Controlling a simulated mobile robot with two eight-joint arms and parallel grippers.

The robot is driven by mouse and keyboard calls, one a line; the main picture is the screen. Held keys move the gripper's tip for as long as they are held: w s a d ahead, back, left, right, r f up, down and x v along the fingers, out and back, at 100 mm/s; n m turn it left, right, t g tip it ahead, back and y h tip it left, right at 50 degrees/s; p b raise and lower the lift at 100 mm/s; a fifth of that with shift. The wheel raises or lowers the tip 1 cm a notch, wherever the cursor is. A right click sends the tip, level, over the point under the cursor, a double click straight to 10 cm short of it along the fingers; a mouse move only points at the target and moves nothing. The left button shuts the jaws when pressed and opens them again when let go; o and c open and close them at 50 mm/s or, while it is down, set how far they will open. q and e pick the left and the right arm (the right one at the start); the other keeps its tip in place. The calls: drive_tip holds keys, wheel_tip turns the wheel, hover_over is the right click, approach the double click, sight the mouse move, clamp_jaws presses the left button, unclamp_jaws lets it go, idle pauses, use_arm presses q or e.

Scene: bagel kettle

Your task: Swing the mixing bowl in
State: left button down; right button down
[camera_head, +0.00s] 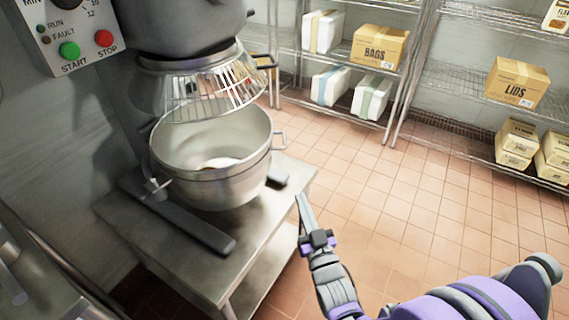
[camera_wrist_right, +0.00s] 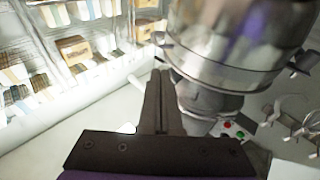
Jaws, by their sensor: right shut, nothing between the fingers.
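The steel mixing bowl (camera_head: 215,187) stands upright on the left side of the head view, with pale stuff inside it. Its open mouth shows below and in front of the wire guard (camera_head: 213,92) under the mixer head (camera_head: 185,25). A small handle sticks out at its right rim. My right gripper (camera_head: 303,208) is shut and empty, right of the bowl and apart from it, pointing up in the picture. In the right wrist view the shut fingers (camera_wrist_right: 158,90) show beside a large steel surface that looks like the bowl (camera_wrist_right: 235,65). My left gripper is not in view.
The mixer stands on a steel table (camera_head: 285,200). A panel with start and stop buttons (camera_head: 75,40) is at upper left. Wire shelves with boxes, including the BAGS box (camera_head: 378,47) and LIDS box (camera_head: 517,82), line the back. The tiled floor (camera_head: 400,190) between is clear.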

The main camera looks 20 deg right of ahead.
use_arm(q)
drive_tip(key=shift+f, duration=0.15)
use_arm(e)
drive_tip(key=x, duration=1.4)
drive_tip(key=shift+s+d, duration=0.1)
